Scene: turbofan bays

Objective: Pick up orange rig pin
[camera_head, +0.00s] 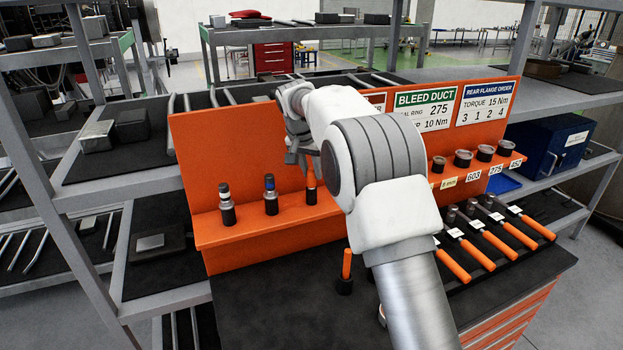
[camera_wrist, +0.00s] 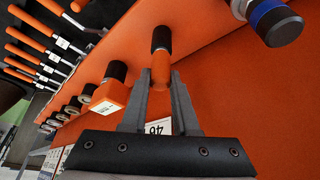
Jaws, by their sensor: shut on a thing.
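My gripper (camera_wrist: 160,80) is shut on an orange pin (camera_wrist: 161,66); its two fingers close on the orange part, and a black cylindrical end (camera_wrist: 161,39) shows beyond the fingertips. In the head view, my gripper (camera_head: 306,155) is above the orange shelf, partly hidden by my arm. The held pin shows below it, with its black end (camera_head: 311,195) down, at or near the shelf surface; I cannot tell if it touches. A second upright orange pin (camera_head: 347,264) with a black base stands on the dark bench top, left of my arm.
Two dark cylinders, one white-banded (camera_head: 227,206) and one blue-banded (camera_head: 270,196), stand left of the held pin on the orange shelf (camera_head: 290,217). An orange back panel (camera_head: 215,160) rises close behind. Several orange-handled tools (camera_head: 490,245) lie on the right of the bench.

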